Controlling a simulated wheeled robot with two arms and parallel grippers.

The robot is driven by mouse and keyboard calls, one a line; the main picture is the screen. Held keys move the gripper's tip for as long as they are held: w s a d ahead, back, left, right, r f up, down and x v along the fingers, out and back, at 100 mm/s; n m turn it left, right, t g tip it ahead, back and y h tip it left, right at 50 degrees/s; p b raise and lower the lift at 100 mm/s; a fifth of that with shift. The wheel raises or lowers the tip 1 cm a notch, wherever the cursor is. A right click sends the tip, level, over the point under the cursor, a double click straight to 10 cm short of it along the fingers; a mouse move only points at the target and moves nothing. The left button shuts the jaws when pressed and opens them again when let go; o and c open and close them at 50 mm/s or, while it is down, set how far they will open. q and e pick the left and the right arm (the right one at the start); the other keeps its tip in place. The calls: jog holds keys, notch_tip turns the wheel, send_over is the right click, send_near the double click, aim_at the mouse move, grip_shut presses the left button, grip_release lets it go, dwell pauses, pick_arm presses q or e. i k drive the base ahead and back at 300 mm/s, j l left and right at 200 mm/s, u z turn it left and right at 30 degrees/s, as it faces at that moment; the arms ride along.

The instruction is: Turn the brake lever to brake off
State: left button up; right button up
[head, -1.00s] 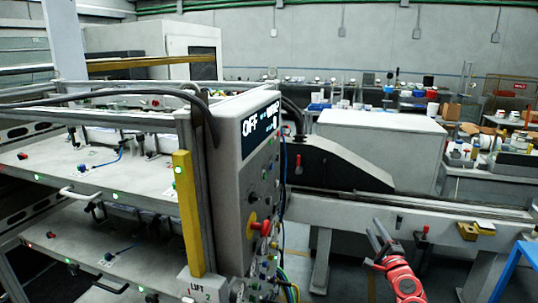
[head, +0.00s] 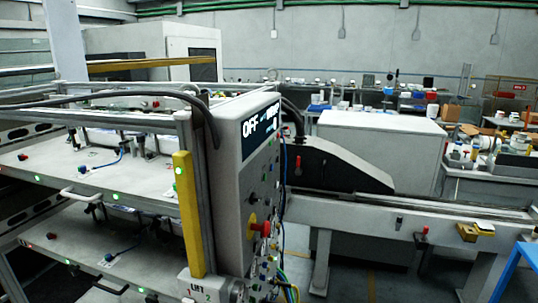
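Neither of my grippers shows in the head view. No lever here carries a readable brake label, so I cannot tell which one is the brake lever. A red handle on a yellow plate, the red-and-yellow switch (head: 260,228), sits on the side of the grey control cabinet (head: 228,160). A small red lever (head: 298,166) hangs on the dark curved cover (head: 335,170). A red-topped knob (head: 421,238) stands on the pale rail (head: 365,215) at the right. The cabinet's display (head: 260,128) reads OFF, with smaller text too blurred to read.
A shelved rack (head: 90,185) with small lamps and cables fills the left. A yellow post (head: 188,212) stands above a lift box (head: 200,287). A yellow block (head: 467,232) is on the rail, and a blue frame (head: 520,270) stands bottom right. Floor shows below the rail.

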aim_at(298, 170)
jog(key=i+l, duration=0.3)
jog(key=i+l+u, duration=0.15)
jog(key=i+l, duration=0.35)
jog(key=l, duration=0.25)
jog(key=i+l+u, duration=0.15)
jog(key=i+l, duration=0.4)
jog(key=l, duration=0.2)
jog(key=i+l+u, duration=0.15)
jog(key=l, duration=0.25)
jog(key=i, duration=0.1)
